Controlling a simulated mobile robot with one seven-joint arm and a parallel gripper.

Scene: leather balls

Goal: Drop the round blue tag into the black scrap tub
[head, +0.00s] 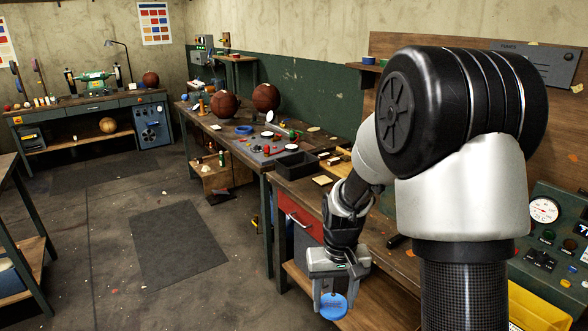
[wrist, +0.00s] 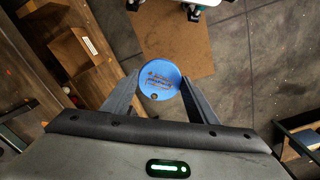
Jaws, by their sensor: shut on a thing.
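The round blue tag (head: 333,306) is held between the fingers of my gripper (head: 332,290), low in front of the workbench in the head view. In the wrist view the blue tag (wrist: 159,80) sits between the two fingertips of my gripper (wrist: 160,88), with small orange-brown marks on its face. The black scrap tub (head: 296,165) stands on the bench top, above and to the left of my gripper in the head view. The tub's inside is mostly dark. My gripper is well apart from it.
The bench top (head: 300,188) holds small blocks near the tub. Brown leather balls (head: 225,104) and a blue ring (head: 244,129) stand farther back. A red cabinet (head: 300,238) is under the bench. A control panel (head: 560,240) lies at right. The floor at left is open.

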